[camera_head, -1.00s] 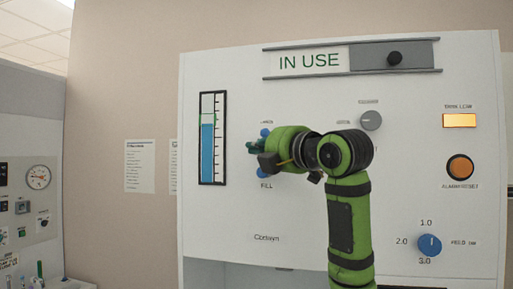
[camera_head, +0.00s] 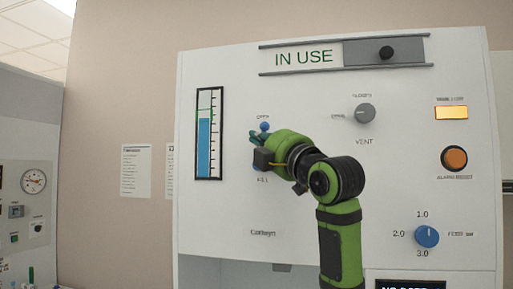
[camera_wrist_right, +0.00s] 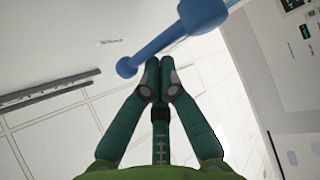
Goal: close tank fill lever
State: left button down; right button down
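The blue fill lever shows its upper knob (camera_head: 264,127) above my right gripper, just under a small label on the white panel. A FILL label is below, and my gripper hides much of the lever between. In the right wrist view the lever's blue bar (camera_wrist_right: 165,42) slants across the top, with a ball end at lower left. My right gripper (camera_head: 254,138) is at the lever. Its green fingertips (camera_wrist_right: 161,64) are together with nothing seen between them, just under the bar. I cannot tell whether they touch it. My left gripper is not in view.
On the white panel, a blue level gauge (camera_head: 209,135) is left of the gripper. A grey vent knob (camera_head: 364,113), lit amber lamp (camera_head: 451,112), orange button (camera_head: 454,158) and blue dial (camera_head: 427,237) are to the right. An IN USE slider (camera_head: 387,53) is on top.

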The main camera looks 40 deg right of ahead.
jog(key=s+d+f+m+h+b, duration=0.1)
jog(key=m+h+b, duration=0.2)
jog(key=m+h, duration=0.1)
jog(key=s+d+f+m+t+h+b, duration=0.1)
jog(key=m+h+b, duration=0.2)
jog(key=m+b, duration=0.1)
jog(key=s+d+f+m+h+b, duration=0.1)
jog(key=f+m+h+b, duration=0.1)
jog(key=m+h+b, duration=0.2)
jog(key=shift+s+m+t+h, duration=0.2)
jog(key=shift+m+t+h, duration=0.15)
jog(key=shift+m, duration=0.45)
jog(key=shift+d+f+b, duration=0.1)
jog(key=shift+f+b, duration=0.4)
jog(key=shift+b, duration=0.1)
dwell(0.6)
jog(key=shift+r, duration=0.1)
dwell(0.5)
